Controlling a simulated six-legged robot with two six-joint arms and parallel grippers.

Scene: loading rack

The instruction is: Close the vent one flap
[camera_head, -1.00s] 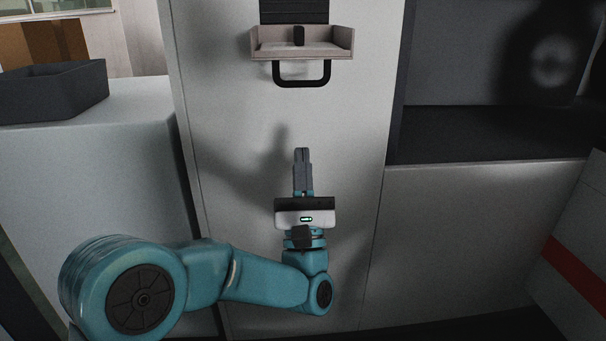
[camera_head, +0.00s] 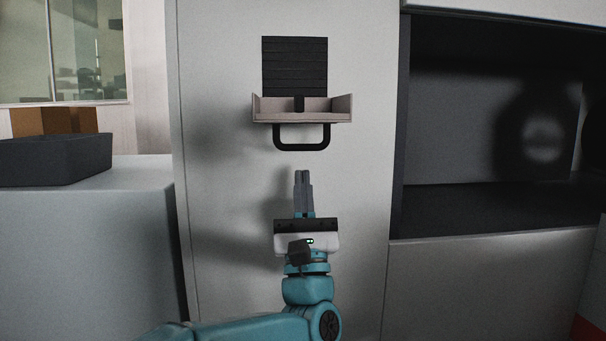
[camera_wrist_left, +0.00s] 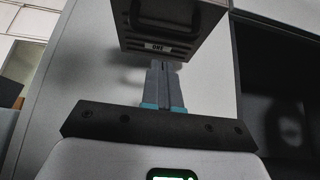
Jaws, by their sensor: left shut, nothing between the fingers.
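The vent one flap (camera_head: 262,109) is a pale grey shallow tray shape on the white panel, folded down and sticking out below a black slatted vent opening (camera_head: 294,66). A black loop handle (camera_head: 303,147) hangs under it, and a small black knob stands on its inside. My left gripper (camera_head: 303,174) is shut and empty, pointing up, just below the handle and apart from it. In the left wrist view the gripper (camera_wrist_left: 165,65) points at the underside of the flap (camera_wrist_left: 150,42), which carries a small white label. My right gripper is not in view.
A dark grey bin (camera_head: 55,160) holding brown boxes (camera_head: 58,121) stands on a white cabinet at the left. An open dark compartment (camera_head: 460,130) is at the right. The panel around the flap is clear.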

